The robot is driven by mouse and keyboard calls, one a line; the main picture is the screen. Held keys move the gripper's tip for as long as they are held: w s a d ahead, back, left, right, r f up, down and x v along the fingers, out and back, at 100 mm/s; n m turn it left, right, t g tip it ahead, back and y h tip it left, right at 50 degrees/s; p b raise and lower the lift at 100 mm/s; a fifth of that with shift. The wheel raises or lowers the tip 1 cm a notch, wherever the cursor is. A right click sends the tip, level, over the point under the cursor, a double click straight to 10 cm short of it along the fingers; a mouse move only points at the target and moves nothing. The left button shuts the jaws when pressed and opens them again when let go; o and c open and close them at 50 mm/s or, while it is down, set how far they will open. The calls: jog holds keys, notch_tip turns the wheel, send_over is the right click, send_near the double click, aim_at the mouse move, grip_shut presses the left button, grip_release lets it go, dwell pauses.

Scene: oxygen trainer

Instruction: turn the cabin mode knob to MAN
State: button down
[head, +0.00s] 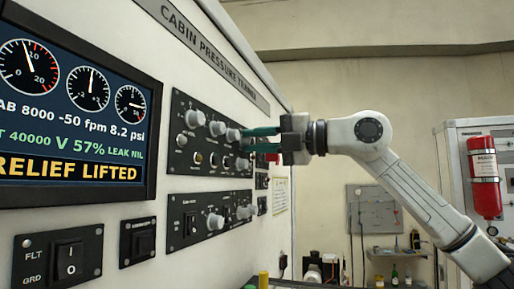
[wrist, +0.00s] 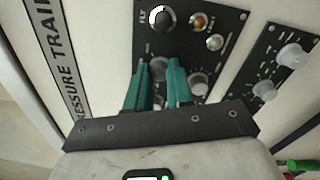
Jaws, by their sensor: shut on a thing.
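The upper dark control panel (head: 180,185) bears several pale knobs; its small labels are too small to read in the head view, so I cannot confirm which is the cabin mode knob. My gripper (head: 248,139) reaches in from the right with two teal fingers, their tips at the panel's right part. In the wrist view the fingers (wrist: 166,66) stand close together, shut on a pale knob (wrist: 158,68) that they largely hide. Its pointer and setting are not visible. Another pale knob (wrist: 198,87) sits just right of the fingers, apart from the grip.
A lower knob panel (head: 176,237) sits below, and a display (head: 75,110) reading RELIEF LIFTED is at left. Two rocker switches (head: 68,258) (head: 143,243) are under it. A red fire extinguisher (head: 484,175) hangs far right. A small side panel (wrist: 268,80) shows in the wrist view.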

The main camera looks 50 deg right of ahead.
jog(key=shift+m+b, duration=0.55)
jog(key=shift+m, duration=0.75)
jog(key=c, duration=1)
grip_release()
jog(key=b+v, duration=0.3)
jog(key=v, duration=0.7)
jog(key=shift+s+d, duration=0.15)
jog(key=shift+s, duration=0.25)
jog(key=shift+f, duration=0.1)
